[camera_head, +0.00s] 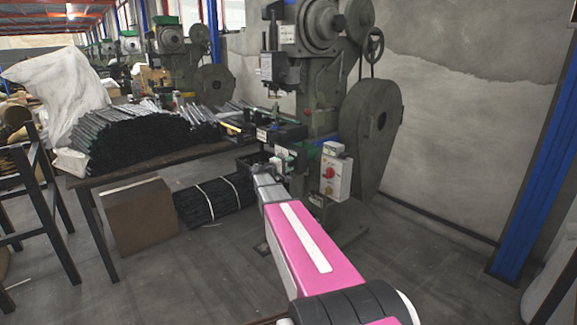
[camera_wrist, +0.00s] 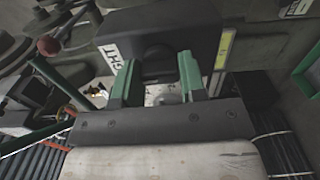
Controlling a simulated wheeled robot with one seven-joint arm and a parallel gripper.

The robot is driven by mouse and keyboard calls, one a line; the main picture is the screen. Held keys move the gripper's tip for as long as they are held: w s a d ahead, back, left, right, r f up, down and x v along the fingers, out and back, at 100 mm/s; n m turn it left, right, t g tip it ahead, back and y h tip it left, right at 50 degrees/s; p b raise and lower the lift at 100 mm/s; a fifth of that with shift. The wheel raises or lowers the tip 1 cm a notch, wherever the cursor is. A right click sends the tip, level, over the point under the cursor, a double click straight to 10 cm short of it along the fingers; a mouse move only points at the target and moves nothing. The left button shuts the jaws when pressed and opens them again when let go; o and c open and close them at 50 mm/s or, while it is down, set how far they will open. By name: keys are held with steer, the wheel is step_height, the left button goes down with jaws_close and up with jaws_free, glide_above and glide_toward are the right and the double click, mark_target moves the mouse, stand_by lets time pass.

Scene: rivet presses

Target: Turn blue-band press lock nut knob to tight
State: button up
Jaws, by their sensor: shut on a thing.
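The near press (camera_head: 315,110) stands against the wall in the head view, a dark green machine with a large wheel guard. I cannot make out a blue band on it. In the wrist view, a dark round knob (camera_wrist: 158,62) sits under a dark block on the press. My gripper (camera_wrist: 157,68) has its two green fingers on either side of this knob and is shut on it. A white label with partly hidden black letters (camera_wrist: 111,54) lies just left of the fingers. In the head view my arm hides most of the gripper, and I cannot tell the knob's turn.
A control box with a red button (camera_head: 330,173) hangs right of my arm. A table (camera_head: 150,157) with stacked dark rods stands left, a cardboard box (camera_head: 140,215) below it. A red-ball lever (camera_wrist: 48,45) is near the gripper. Floor at right is clear.

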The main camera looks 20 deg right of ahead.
steer(key=shift+s+m, duration=0.1)
steer(key=shift+m, duration=0.2)
steer(key=o, duration=0.9)
steer(key=shift+a, duration=0.1)
steer(key=v, duration=1)
steer(key=shift+s+a, duration=0.1)
steer(key=shift+a, duration=0.25)
steer(key=s+a+f+m+g+y, duration=0.1)
steer(key=s+a+f+g+y, duration=0.4)
steer(key=s+f, duration=0.55)
steer(key=s+a+f+m+y, duration=0.2)
steer(key=s+f+y, duration=0.55)
steer(key=s, duration=0.55)
steer(key=s+a+y, duration=0.1)
steer(key=s+a, duration=0.1)
steer(key=s+a+f+y, duration=0.1)
steer(key=s+a+y, duration=0.1)
steer(key=s+a+f+g+y, duration=0.1)
steer(key=s+a, duration=0.1)
steer(key=s, duration=0.1)
steer(key=shift+a+m+y, duration=0.25)
steer(key=shift+a+m, duration=0.1)
steer(key=shift+m, duration=0.05)
